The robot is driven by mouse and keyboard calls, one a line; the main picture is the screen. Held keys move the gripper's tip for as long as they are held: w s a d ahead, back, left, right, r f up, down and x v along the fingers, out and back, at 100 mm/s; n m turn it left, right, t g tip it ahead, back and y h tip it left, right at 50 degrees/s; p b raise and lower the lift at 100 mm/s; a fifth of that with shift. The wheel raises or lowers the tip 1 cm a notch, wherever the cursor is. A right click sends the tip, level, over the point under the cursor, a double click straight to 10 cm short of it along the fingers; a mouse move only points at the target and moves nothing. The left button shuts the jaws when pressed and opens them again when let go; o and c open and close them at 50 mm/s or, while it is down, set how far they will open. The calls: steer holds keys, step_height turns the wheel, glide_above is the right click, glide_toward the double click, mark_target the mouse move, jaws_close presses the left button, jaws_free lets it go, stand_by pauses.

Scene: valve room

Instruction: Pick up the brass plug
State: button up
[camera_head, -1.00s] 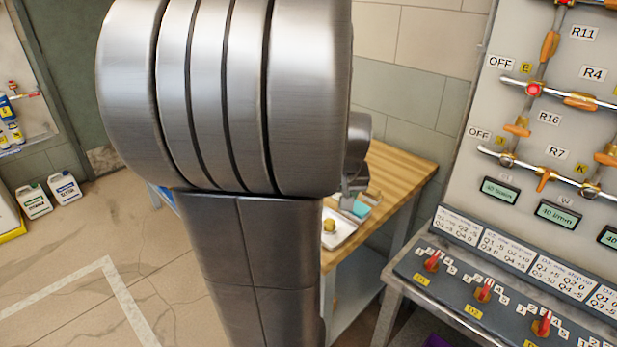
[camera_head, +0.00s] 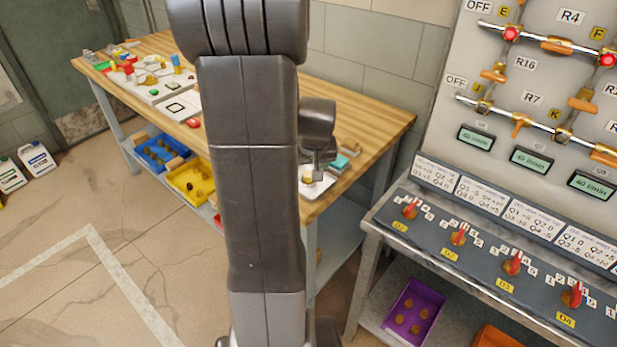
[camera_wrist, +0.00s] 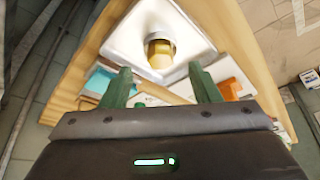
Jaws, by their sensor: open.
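The brass plug (camera_wrist: 160,52) stands on a white tray (camera_wrist: 115,38) near the end of the wooden table, ahead of my fingertips in the wrist view. In the head view the plug (camera_head: 308,180) shows small on the tray (camera_head: 318,189), partly hidden by my arm. My gripper (camera_wrist: 162,85) is open, its two green fingers apart with nothing held between them. The plug lies beyond the fingertips, roughly centred between them. In the head view my gripper (camera_head: 318,172) is small, close to the tray, and its fingers are hard to make out.
A teal block (camera_head: 339,163) lies beside the tray. The wooden table (camera_head: 375,120) carries several small coloured parts at its far left. A blue bin (camera_head: 152,158) and a yellow bin (camera_head: 184,192) sit on its lower shelf. The valve panel bench (camera_head: 400,240) stands at right.

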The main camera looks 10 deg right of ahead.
mark_target(309, 174)
steer(key=shift+x, duration=1.55)
steer(key=c, duration=1.2)
steer(key=shift+r, duration=0.15)
